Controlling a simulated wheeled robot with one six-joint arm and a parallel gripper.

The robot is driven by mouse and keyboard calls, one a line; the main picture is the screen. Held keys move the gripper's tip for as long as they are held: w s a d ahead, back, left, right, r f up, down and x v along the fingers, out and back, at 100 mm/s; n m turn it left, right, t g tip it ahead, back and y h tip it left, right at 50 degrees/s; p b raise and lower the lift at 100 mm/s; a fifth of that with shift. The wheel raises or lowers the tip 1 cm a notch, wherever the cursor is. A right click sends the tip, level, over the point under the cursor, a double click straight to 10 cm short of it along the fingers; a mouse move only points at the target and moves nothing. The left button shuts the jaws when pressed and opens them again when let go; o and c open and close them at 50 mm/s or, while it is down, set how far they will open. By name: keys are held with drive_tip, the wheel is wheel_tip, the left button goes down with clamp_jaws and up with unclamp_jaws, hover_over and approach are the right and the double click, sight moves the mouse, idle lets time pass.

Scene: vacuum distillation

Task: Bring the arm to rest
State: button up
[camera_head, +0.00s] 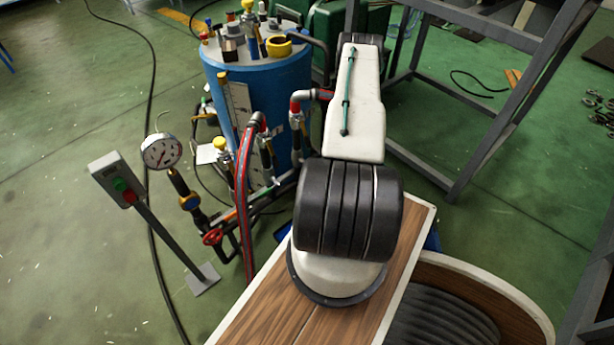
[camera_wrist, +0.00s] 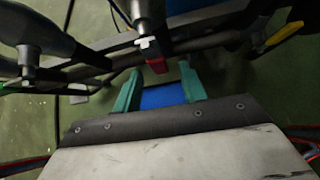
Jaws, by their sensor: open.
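My arm rises from its mount on the wooden base in the head view and reaches away from the camera toward the blue tank (camera_head: 270,95). In the head view my gripper is hidden behind the arm. In the wrist view my gripper (camera_wrist: 158,92) shows as two teal fingers, apart, with a gap between them. A small red part (camera_wrist: 157,66) under a pale metal stem is just beyond the gap, and I see nothing held. Something blue shows below, between the fingers.
Red and black pipes (camera_head: 248,170) stand left of my arm. A pressure gauge (camera_head: 162,152) and a post-mounted button box (camera_head: 117,180) stand further left. A grey metal frame (camera_head: 480,150) stands to the right. Dark bars (camera_wrist: 90,70) cross close to the fingers. Green floor lies open at left.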

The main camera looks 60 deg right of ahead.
drive_tip(key=shift+v, duration=0.8)
